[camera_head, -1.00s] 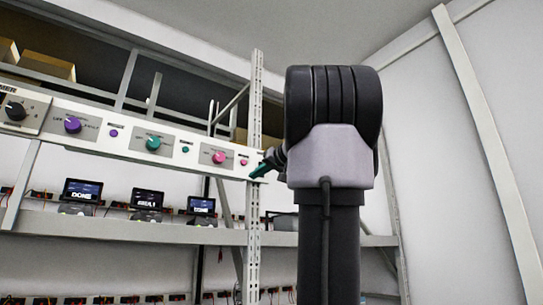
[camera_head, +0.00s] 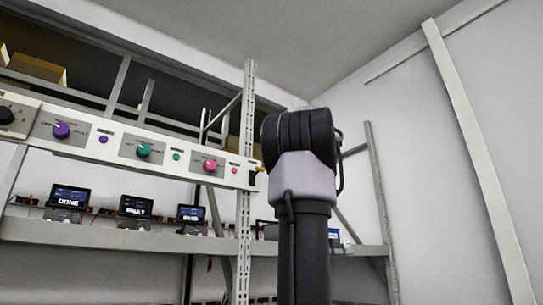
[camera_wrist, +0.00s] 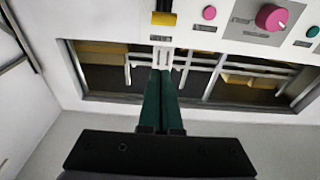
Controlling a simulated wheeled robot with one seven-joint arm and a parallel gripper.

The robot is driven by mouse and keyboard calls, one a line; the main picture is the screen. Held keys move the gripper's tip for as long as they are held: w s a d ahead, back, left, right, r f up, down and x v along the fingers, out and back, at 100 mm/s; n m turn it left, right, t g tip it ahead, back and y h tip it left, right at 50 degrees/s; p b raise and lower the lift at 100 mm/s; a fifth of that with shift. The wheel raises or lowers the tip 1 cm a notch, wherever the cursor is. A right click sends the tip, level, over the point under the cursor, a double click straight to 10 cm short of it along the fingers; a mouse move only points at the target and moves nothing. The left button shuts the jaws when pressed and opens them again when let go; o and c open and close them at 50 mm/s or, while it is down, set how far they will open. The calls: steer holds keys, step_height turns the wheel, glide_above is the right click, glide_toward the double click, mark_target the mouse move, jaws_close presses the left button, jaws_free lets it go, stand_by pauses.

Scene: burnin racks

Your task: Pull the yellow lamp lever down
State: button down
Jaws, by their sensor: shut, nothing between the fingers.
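The yellow lamp lever (camera_wrist: 163,18) shows at the top of the wrist view, a yellow grip on a black stem against the white panel. In the head view, the lever's small yellow end (camera_head: 260,169) shows at the panel's right end, above its black part, just left of my arm. My gripper (camera_wrist: 162,72) has dark green fingers that are shut together and empty. Its fingertips appear below the lever in the wrist picture, with a visible gap. In the head view my arm hides the gripper.
The white panel (camera_head: 120,156) carries purple, teal and pink (camera_head: 210,166) knobs with small buttons. A pink button (camera_wrist: 209,13) is beside the lever. A perforated rack post (camera_head: 244,215) stands near the panel's end. Several small screens line the shelf (camera_head: 110,236) below.

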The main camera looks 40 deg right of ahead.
steer(key=r, duration=0.1)
glide_above(256, 173)
steer(key=s, duration=0.4)
steer(key=shift+d+f, duration=0.15)
steer(key=shift+f, duration=0.85)
steer(key=shift+d+f, duration=0.1)
steer(key=shift+f, duration=0.85)
